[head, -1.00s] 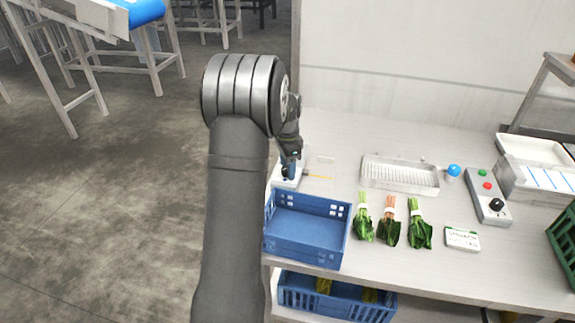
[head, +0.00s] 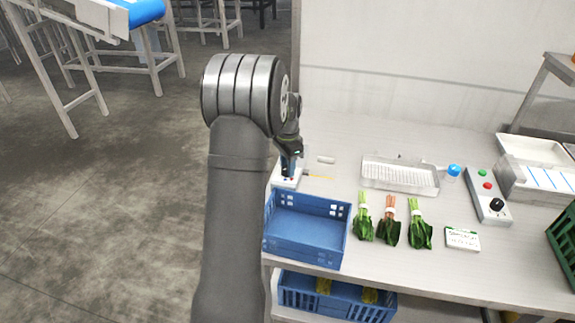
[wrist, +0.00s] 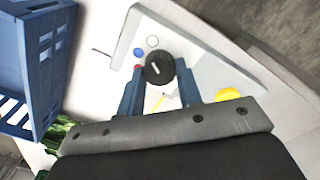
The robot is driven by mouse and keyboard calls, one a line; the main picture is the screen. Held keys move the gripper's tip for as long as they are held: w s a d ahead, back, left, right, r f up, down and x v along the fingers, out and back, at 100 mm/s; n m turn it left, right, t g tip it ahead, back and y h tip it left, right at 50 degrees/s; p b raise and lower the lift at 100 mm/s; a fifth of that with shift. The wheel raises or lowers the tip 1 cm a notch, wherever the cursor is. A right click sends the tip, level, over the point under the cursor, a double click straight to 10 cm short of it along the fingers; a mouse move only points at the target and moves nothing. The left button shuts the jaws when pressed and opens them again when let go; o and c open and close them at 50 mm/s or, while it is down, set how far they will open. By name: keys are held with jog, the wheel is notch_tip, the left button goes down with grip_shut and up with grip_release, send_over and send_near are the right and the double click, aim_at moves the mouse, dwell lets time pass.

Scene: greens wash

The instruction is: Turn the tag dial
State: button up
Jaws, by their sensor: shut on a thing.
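The tag dial (wrist: 155,65) is a round black knob with a white pointer mark, on a pale panel (wrist: 213,75) in the wrist view. Coloured dots, including blue, white and red ones, lie around the dial. My gripper (wrist: 160,72) has one blue-grey finger on each side of the dial and is shut on it. In the head view my gripper (head: 290,167) is low over the white panel (head: 284,184) behind the blue crate; the dial is hidden there.
A blue crate (head: 305,231) stands just in front of the panel. Several leafy bunches (head: 390,230), a clear tray (head: 400,176), a label card (head: 462,239) and a grey control box (head: 488,197) lie to the right. A yellow disc (wrist: 228,95) is beside the right finger.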

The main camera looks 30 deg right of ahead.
jog(key=n, duration=1.2)
jog(key=shift+w, duration=0.1)
jog(key=shift+r+n, duration=0.1)
jog(key=shift+n, duration=2)
jog(key=o, duration=1)
notch_tip(320, 180, up, 17)
jog(key=shift+a+r, duration=0.1)
jog(key=shift+r, duration=0.05)
